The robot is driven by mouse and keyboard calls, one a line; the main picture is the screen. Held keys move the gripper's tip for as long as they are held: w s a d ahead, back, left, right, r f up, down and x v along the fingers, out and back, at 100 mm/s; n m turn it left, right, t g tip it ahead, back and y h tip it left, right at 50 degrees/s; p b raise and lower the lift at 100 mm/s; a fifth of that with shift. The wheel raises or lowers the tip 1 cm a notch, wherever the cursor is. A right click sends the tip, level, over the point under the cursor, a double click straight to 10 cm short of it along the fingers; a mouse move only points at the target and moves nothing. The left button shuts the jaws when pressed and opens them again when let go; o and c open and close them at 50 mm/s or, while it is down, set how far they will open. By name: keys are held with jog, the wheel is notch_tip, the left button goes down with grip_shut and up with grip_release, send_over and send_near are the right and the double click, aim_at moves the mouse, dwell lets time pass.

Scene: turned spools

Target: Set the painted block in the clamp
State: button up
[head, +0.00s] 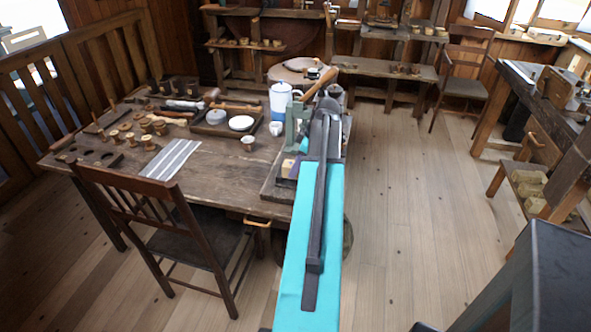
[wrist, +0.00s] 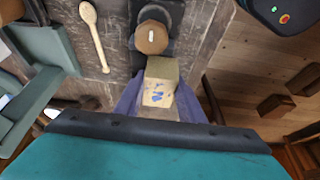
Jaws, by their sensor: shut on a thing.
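The painted block (wrist: 158,93) is pale wood with blue paint marks on its near face. In the wrist view it sits between the two purple-grey fingers of my gripper (wrist: 160,100), which is shut on it. A small pale and purple patch at the table's right end (head: 288,167) in the head view seems to be the block and fingers, partly hidden by my arm. Just beyond the block is a dark fixture (wrist: 170,16) with a round wooden end (wrist: 151,38). I cannot tell whether this is the clamp, or whether the block touches it.
Grey-green metalwork (wrist: 45,48) stands to the left in the wrist view, with a wooden spoon (wrist: 95,35) beside it. The table (head: 220,180) also holds a striped cloth (head: 172,158), a tray (head: 208,128), a white and blue jug (head: 280,100) and several spools. A chair (head: 185,235) stands in front.

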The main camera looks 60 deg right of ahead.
jog(key=shift+w+d+f, duration=0.1)
jog(key=shift+w+d, duration=0.5)
jog(key=shift+d, duration=0.3)
jog(key=shift+f+p, duration=0.7)
jog(key=shift+f, duration=1.05)
jog(key=shift+f, duration=0.15)
jog(key=o, duration=1.2)
jog(key=shift+r, duration=0.2)
jog(key=shift+b+v, duration=0.9)
jog(key=shift+v, duration=5.1)
